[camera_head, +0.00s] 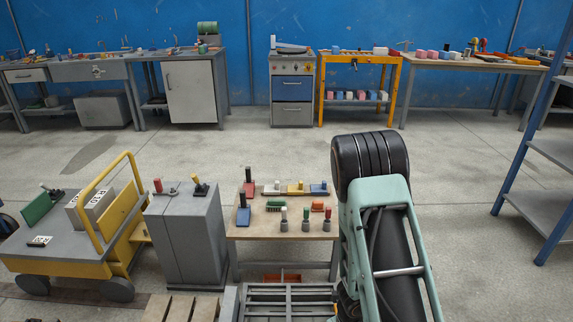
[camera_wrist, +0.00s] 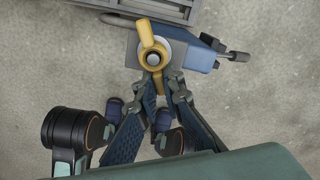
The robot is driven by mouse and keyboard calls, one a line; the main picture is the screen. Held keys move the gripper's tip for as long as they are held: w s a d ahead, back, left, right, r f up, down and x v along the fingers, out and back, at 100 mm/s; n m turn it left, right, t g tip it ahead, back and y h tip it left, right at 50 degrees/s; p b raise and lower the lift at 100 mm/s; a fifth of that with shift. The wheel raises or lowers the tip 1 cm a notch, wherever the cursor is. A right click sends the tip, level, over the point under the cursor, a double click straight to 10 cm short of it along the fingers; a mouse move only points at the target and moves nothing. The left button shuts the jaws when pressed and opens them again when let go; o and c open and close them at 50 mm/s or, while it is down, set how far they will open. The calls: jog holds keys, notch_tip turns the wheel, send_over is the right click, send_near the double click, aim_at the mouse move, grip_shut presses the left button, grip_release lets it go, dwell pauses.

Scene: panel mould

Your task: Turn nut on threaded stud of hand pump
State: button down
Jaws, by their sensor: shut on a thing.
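In the wrist view, a yellow two-winged nut (camera_wrist: 147,29) sits around the round end of the threaded stud (camera_wrist: 154,59). One wing points up the picture and the other points down, between my fingertips. Behind the nut are the grey block and blue body of the hand pump (camera_wrist: 199,57), with a rod sticking out to the right. My gripper (camera_wrist: 163,88) is shut on the nut's lower wing. The fingers hide part of that wing. In the head view my arm covers this spot, and neither gripper nor pump can be made out.
In the wrist view, a grey slatted rack edge (camera_wrist: 165,8) lies just above the pump. In the head view, a small table (camera_head: 262,233) with coloured handled parts, a grey cabinet (camera_head: 187,240) and a yellow cart (camera_head: 70,262) stand to my arm's left. Open floor lies beyond.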

jog(key=shift+w+a+r+m, duration=0.15)
jog(key=shift+a+m, duration=0.15)
jog(key=shift+m, duration=0.4)
jog(key=m, duration=0.1)
jog(key=a+m, duration=0.1)
jog(key=m, duration=0.1)
jog(key=shift+m+p, duration=0.3)
jog(key=shift+p, duration=0.05)
jog(key=c, duration=2)
grip_release()
jog(key=shift+d, duration=0.15)
jog(key=shift+r, duration=0.15)
jog(key=shift+r, duration=1)
jog(key=shift+s+r, duration=0.2)
jog(key=shift+r, duration=4.6)
